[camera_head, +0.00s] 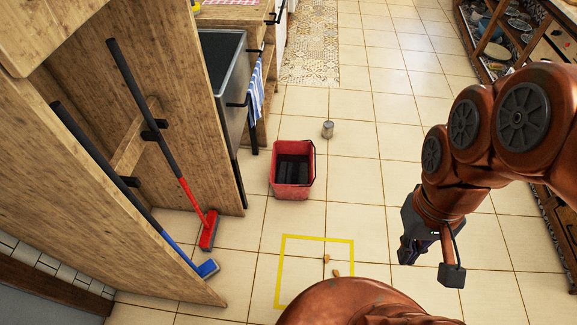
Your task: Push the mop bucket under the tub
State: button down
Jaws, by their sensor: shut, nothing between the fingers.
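The red mop bucket (292,185) stands upright on the tiled floor near the middle of the view, with dark contents inside. The tub (224,62) is a grey basin in a dark frame, up and left of the bucket, beside the wooden panel. The bucket is out in the open, to the right of the tub's front. The space under the tub is mostly hidden. My gripper (410,255) is shut and empty, to the right of and nearer than the bucket, apart from it.
A small metal can (327,129) stands on the floor beyond the bucket. A yellow square outline (316,239) marks the floor nearer, with small brown pieces by it. A red brush (209,230) and blue mop (207,268) lean at left. Shelving (512,33) stands at right.

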aim_at(291, 178)
jog(key=i, duration=1.25)
jog(key=u, duration=1.8)
